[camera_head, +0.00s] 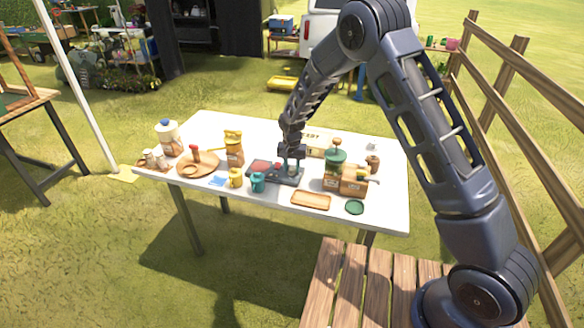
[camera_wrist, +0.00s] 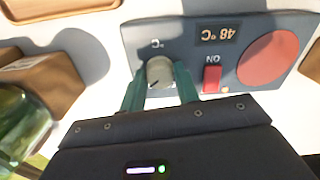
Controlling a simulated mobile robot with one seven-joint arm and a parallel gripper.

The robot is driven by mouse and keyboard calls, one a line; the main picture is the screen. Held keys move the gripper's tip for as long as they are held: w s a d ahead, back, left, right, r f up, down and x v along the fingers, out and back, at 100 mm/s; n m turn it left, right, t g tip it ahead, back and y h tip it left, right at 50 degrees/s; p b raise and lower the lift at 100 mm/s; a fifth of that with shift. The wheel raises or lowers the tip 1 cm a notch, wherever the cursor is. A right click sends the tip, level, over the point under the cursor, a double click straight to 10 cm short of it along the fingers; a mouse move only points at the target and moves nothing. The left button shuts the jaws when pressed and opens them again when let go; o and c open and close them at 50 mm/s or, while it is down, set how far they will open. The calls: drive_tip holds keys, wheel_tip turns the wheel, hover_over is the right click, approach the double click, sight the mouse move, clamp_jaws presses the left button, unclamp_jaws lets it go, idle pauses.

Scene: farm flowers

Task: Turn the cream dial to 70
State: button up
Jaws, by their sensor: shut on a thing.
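The cream dial (camera_wrist: 160,72) sits on a dark grey panel (camera_wrist: 190,38), which also shows on the white table in the head view (camera_head: 262,177). Next to it a small display (camera_wrist: 219,33) reads 48 °C, upside down in the wrist view. A red switch (camera_wrist: 212,79) marked ON and a round red plate (camera_wrist: 268,58) are on the same panel. My gripper (camera_wrist: 159,84) has its teal fingers on both sides of the dial and is shut on it. In the head view my gripper (camera_head: 291,170) reaches down over the panel, hiding the dial.
A green jar (camera_head: 335,160) and brown boxes (camera_head: 352,186) stand right of my gripper. A yellow-lidded jar (camera_head: 234,150) and a round wooden board (camera_head: 197,168) are to the left.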

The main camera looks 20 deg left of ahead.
sight(292, 168)
drive_tip(key=shift+m, duration=1.9)
drive_tip(key=o, duration=1)
drive_tip(key=shift+c, duration=0.2)
wheel_tip(292, 168, up, 11)
